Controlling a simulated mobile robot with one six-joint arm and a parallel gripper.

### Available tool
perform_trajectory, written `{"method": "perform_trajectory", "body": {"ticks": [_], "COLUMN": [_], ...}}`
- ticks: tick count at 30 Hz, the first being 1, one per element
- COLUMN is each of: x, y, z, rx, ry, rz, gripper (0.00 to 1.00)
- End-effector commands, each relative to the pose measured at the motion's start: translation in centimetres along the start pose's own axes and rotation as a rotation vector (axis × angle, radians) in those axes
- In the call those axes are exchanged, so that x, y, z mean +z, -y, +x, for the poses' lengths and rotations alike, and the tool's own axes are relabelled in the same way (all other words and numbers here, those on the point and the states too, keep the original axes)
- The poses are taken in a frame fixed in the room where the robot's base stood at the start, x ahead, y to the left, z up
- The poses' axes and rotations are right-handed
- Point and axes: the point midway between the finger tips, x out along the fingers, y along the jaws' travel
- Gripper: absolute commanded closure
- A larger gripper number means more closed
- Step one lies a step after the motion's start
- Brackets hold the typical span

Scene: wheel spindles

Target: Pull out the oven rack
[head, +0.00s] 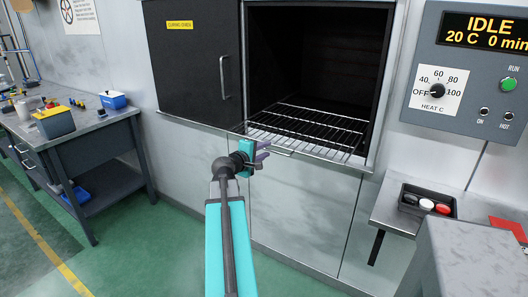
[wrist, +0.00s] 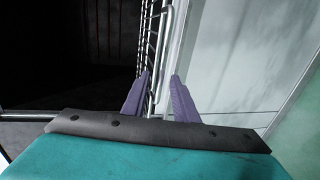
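The oven rack (head: 312,126) is a wire grid lying inside the open oven chamber (head: 330,50), its front edge at the opening's lower lip. A pale bar, seemingly its handle (head: 284,152), shows at the front. In the wrist view, the rack's wires (wrist: 147,42) and the handle bar (wrist: 166,40) run down toward my fingers. My gripper (head: 266,150) has purple fingers and is at the rack's front left. In the wrist view my gripper (wrist: 160,80) is open, with the bar appearing between the fingers. I cannot tell whether they touch it.
The dark oven door (head: 190,60) stands at the left of the opening. A control panel (head: 470,70) reads IDLE, 20 C. A small shelf (head: 385,208) at right holds a black tray (head: 418,190). A workbench (head: 85,135) stands left. Green floor is clear between.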

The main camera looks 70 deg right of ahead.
Motion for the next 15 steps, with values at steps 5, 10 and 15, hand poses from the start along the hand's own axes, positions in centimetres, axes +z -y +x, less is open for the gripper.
{"method": "perform_trajectory", "body": {"ticks": [5,10,15], "x": [0.0,0.0,-0.1], "y": [0.1,0.1,0.1], "z": [-2.2,-4.5,-6.9], "rx": [0.0,0.0,0.001], "ry": [-0.002,-0.003,-0.004], "rz": [0.001,0.001,0.001], "gripper": [0.74,0.74,0.74]}}
